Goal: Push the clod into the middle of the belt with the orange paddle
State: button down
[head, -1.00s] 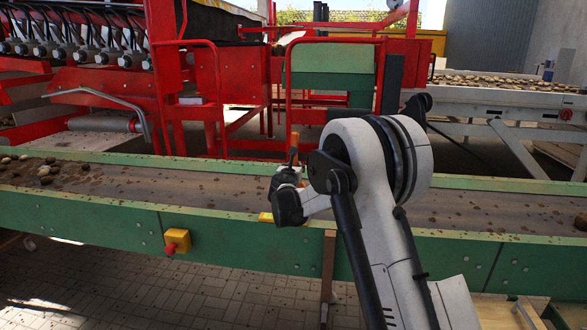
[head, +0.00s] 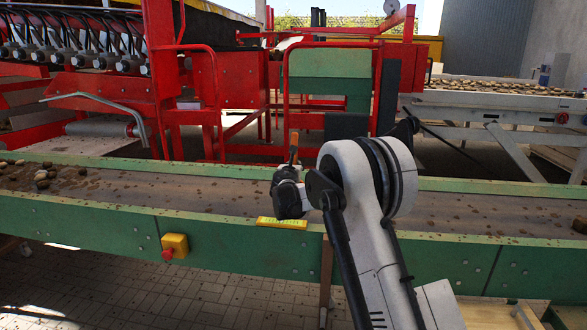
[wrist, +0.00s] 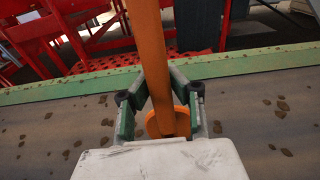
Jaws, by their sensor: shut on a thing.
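My gripper (head: 287,192) is over the belt (head: 170,191), near its front edge in the head view. In the wrist view my gripper (wrist: 161,97) is shut on the orange paddle (wrist: 153,45), one finger on each side of its shaft. A wider orange part shows between the fingers, just above my white wrist housing. In the head view only a short piece of the paddle (head: 294,146) shows above the gripper.
Several potato-like lumps (head: 42,177) lie at the belt's left end. The belt near the gripper shows only flat dirt spots. A green side rail (head: 110,225) runs along the front, with a yellow box and red button (head: 174,246). Red machinery (head: 210,95) stands behind.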

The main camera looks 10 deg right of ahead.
jog(key=shift+w+d+r, duration=0.1)
jog(key=shift+w+d, duration=0.15)
jog(key=shift+w, duration=0.35)
jog(key=shift+s+a+r+p, duration=0.15)
jog(key=shift+s+r+p, duration=0.2)
jog(key=shift+r, duration=0.65)
jog(key=shift+s+a+r+p, duration=0.15)
jog(key=shift+s+r+p, duration=0.2)
jog(key=shift+r, duration=0.65)
jog(key=shift+s+a+r+p, duration=0.15)
jog(key=shift+s+r+p, duration=0.2)
jog(key=shift+r, duration=0.65)
jog(key=shift+s, duration=0.15)
jog(key=s+d+f+y+p, duration=0.1)
jog(key=s+d+f+p, duration=0.1)
jog(key=s, duration=1.4)
jog(key=s+d+f+p, duration=0.1)
jog(key=s+d+p, duration=0.2)
jog(key=s, duration=1.4)
jog(key=s+f+b, duration=0.3)
jog(key=f+b, duration=0.2)
jog(key=f, duration=0.3)
jog(key=shift+s+a+f+n, duration=0.15)
jog(key=shift+s+a+n, duration=0.25)
